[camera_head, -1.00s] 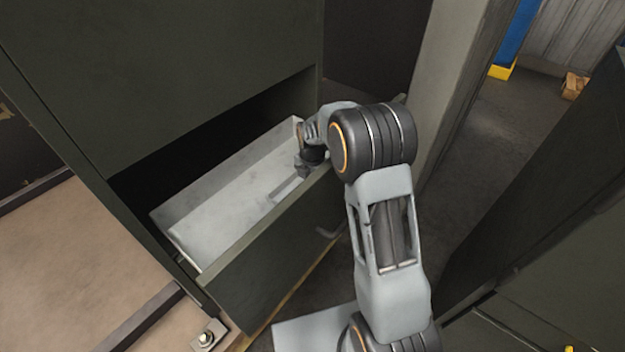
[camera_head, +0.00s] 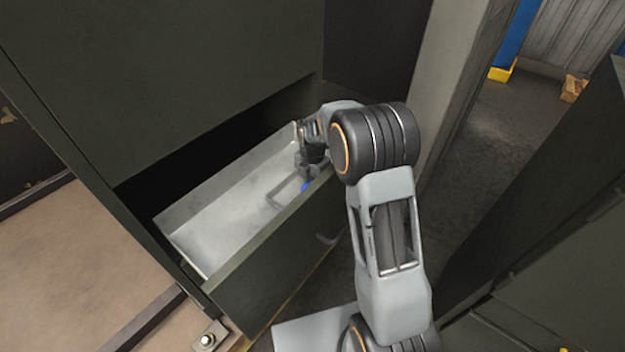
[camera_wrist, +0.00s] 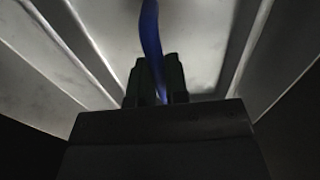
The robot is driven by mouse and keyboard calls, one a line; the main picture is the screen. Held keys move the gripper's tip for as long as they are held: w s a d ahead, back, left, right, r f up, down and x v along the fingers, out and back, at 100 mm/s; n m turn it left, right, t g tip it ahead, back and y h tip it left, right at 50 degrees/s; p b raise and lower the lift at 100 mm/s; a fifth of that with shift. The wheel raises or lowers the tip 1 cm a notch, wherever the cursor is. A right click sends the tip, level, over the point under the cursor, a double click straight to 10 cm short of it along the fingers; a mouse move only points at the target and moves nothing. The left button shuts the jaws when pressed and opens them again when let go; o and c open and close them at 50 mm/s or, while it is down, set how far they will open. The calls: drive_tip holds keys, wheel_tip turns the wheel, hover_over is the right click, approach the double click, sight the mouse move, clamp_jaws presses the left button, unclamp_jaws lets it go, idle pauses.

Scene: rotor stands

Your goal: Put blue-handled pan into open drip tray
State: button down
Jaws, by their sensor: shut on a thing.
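The open drip tray (camera_head: 215,222) is a long, light grey metal trough inside the pulled-out dark green drawer. The blue-handled pan (camera_head: 306,187) shows in the head view as a small patch of blue handle with a grey edge beside it, over the tray's right end. My gripper (camera_head: 307,177) is over that same end, pointing down. In the wrist view my gripper (camera_wrist: 158,85) is shut on the blue handle (camera_wrist: 151,35), which runs up between its dark fingers. The pan's body is mostly hidden, and I cannot tell whether it touches the tray floor.
The drawer front (camera_head: 275,270) stands along the tray's near side. The dark cabinet (camera_head: 170,75) rises behind and above it. A tan surface (camera_head: 80,265) lies at the left. A pale post (camera_head: 455,80) stands right of the tray. The tray's left part is bare.

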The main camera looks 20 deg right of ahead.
drive_tip(key=shift+r+p, duration=1.6)
drive_tip(key=shift+r, duration=0.9)
wheel_tip(320, 180, down, 8)
drive_tip(key=b, duration=0.5)
drive_tip(key=shift+r, duration=0.25)
drive_tip(key=shift+r, duration=0.15)
